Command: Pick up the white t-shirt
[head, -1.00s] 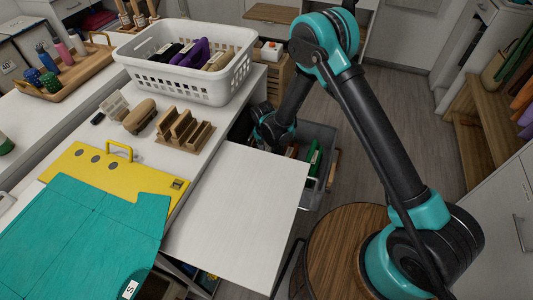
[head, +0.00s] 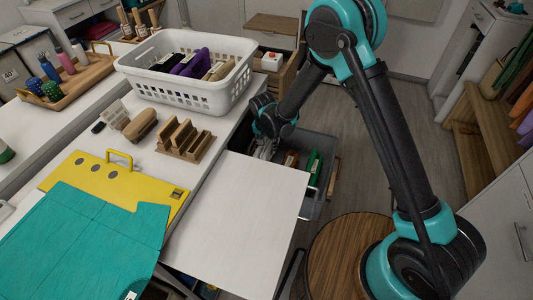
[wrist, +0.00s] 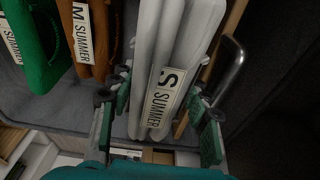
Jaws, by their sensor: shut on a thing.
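The white t-shirt (wrist: 178,45) is folded and stands on edge in the wrist view, with a label (wrist: 162,98) reading S SUMMER. My gripper (wrist: 156,112) has one finger on each side of it and is shut on it. In the head view my gripper (head: 265,148) is at the left end of a grey bin (head: 322,142), just past the white board's far edge. The shirt is hard to make out there. A brown garment (wrist: 92,40) labelled M SUMMER and a green garment (wrist: 35,45) stand to its left in the wrist view.
A metal handle (wrist: 228,65) is close to the right of the shirt. The white board (head: 235,220) and the counter with a white basket (head: 190,95) lie beside the bin. A round wooden stool top (head: 345,255) stands near my arm base.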

